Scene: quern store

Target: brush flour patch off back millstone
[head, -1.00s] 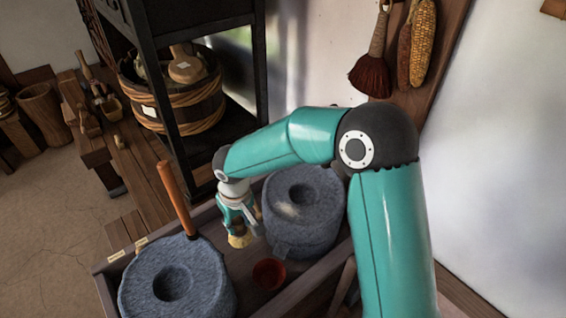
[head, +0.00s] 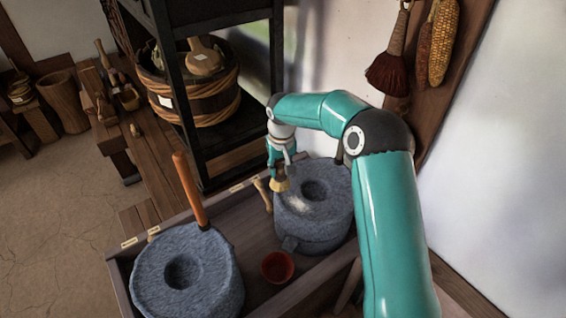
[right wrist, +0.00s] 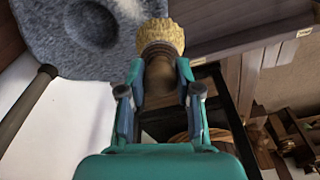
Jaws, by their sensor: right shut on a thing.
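The back millstone (head: 330,218) is a grey, round stone with a hollow in its top. A pale flour patch (head: 299,206) lies on the left part of its top. My right gripper (head: 281,166) is shut on a brush with a dark wooden handle (right wrist: 160,74) and tan bristles (right wrist: 160,36). In the head view the bristles (head: 281,185) are at the stone's left rim, just left of the flour; I cannot tell whether they touch. The stone (right wrist: 60,45) also shows in the right wrist view, beside the bristles. My left gripper is not in view.
The front millstone (head: 208,255) has an upright wooden handle (head: 188,190). A red bowl (head: 278,266) sits between the stones in the wooden trough (head: 245,225). A dark shelf frame (head: 240,155) stands behind. A brush and corn (head: 443,40) hang on the wall.

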